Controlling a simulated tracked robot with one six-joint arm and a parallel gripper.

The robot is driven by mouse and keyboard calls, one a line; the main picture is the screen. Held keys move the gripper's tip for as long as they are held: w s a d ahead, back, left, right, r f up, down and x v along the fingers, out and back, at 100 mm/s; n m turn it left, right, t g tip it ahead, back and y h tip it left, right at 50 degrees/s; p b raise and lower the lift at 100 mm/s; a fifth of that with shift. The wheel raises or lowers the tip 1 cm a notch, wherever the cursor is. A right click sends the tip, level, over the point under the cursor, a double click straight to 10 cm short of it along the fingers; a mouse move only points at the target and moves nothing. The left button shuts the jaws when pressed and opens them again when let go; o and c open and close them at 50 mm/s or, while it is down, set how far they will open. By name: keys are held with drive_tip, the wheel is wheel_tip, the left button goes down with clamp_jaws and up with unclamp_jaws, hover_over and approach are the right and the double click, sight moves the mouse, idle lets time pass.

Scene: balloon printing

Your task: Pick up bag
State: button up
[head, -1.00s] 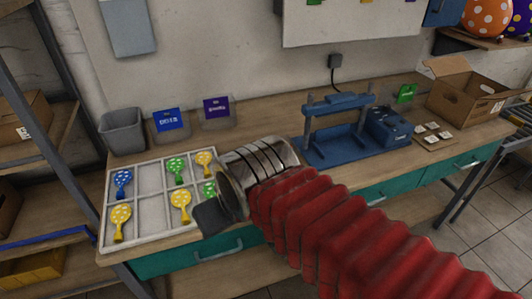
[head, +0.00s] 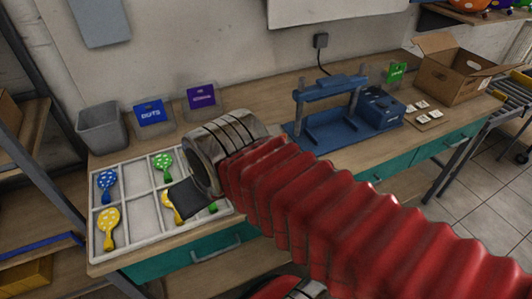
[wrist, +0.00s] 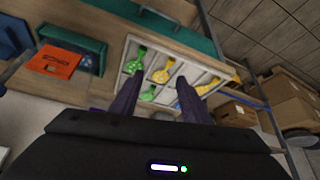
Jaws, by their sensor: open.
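Nothing in view can be made out for certain as the bag. An orange flat packet or card (wrist: 55,62) with print lies at the left of the wrist view; it does not show in the head view. A blue card (head: 150,113) and a purple card (head: 201,96) stand at the back of the bench. My gripper (head: 192,198) hangs over the right part of the balloon tray (head: 140,208), hiding some of it. In the wrist view its two dark fingers (wrist: 159,92) are apart, with nothing held between them; the tray lies beyond them.
The tray holds several spotted blue, green and yellow balloons. A grey bin (head: 102,126) stands behind it. A blue press (head: 330,108) and an open cardboard box (head: 455,70) stand to the right. A shelf rack borders the left. Bare bench lies between tray and press.

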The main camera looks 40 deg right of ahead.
drive_tip(key=shift+o, duration=0.8)
drive_tip(key=shift+w+d+r, duration=0.1)
drive_tip(key=shift+w+d, duration=0.15)
drive_tip(key=shift+d, duration=0.1)
drive_tip(key=o, duration=0.9)
drive_tip(key=w+d+r+m, duration=0.1)
drive_tip(key=w+d, duration=0.4)
drive_tip(key=d, duration=0.5)
drive_tip(key=shift+r+m+g+h, duration=0.15)
drive_tip(key=shift+m+g+h, duration=0.25)
drive_tip(key=o, duration=0.4)
drive_tip(key=shift+m+g, duration=0.3)
drive_tip(key=shift+m, duration=0.4)
drive_tip(key=d, duration=1.5)
drive_tip(key=shift+w+f, duration=0.25)
drive_tip(key=x, duration=0.8)
drive_tip(key=shift+w+d+f, duration=0.15)
drive_tip(key=shift+d+f, duration=0.05)
drive_tip(key=shift+f, duration=0.05)
drive_tip(key=shift+f, duration=0.1)
drive_tip(key=shift+x, duration=2.5)
